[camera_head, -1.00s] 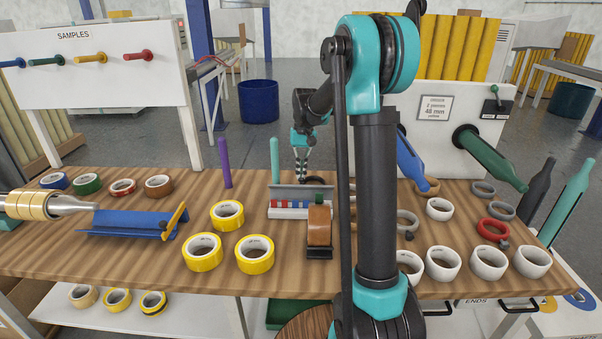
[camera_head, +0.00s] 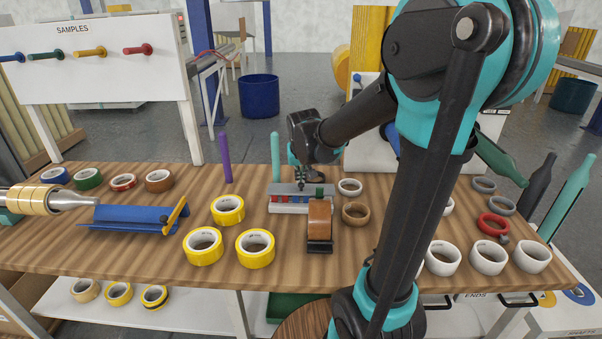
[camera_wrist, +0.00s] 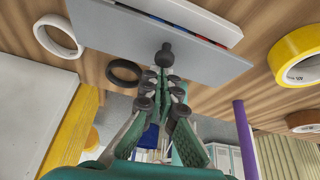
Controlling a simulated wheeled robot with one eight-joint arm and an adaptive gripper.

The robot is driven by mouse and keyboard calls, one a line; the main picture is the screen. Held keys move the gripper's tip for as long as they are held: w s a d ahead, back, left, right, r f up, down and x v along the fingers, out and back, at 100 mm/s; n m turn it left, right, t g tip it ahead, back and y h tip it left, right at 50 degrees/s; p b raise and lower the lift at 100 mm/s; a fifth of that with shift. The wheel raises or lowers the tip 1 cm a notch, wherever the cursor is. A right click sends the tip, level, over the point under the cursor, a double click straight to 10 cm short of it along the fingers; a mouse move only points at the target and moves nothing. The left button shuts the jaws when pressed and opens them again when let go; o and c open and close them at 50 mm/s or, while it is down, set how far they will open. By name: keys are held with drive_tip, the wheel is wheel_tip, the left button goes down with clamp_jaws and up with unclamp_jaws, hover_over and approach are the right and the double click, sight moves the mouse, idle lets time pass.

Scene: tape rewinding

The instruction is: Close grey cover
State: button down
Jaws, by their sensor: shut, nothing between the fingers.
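The grey cover (camera_head: 285,188) is on a small box (camera_head: 276,208) near the back middle of the table. Blue and red contents still show along the box's front, so the cover does not hide them all. In the wrist view the cover (camera_wrist: 120,35) is a flat grey panel with a black knob (camera_wrist: 165,52). My gripper (camera_wrist: 164,72) is shut and empty, its tips close to the knob; whether they touch it I cannot tell. In the head view my gripper (camera_head: 301,182) is just behind and above the cover.
A brown tape dispenser (camera_head: 320,222) stands right in front of the box. Yellow rolls (camera_head: 255,247) lie to its left, a white roll (camera_head: 350,187) and a brown roll (camera_head: 355,213) to its right. A teal peg (camera_head: 275,157) and a purple peg (camera_head: 226,158) stand at the back left.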

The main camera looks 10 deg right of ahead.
drive_tip(key=shift+s+a+f, duration=0.15)
drive_tip(key=shift+s+f, duration=0.1)
drive_tip(key=shift+s, duration=0.4)
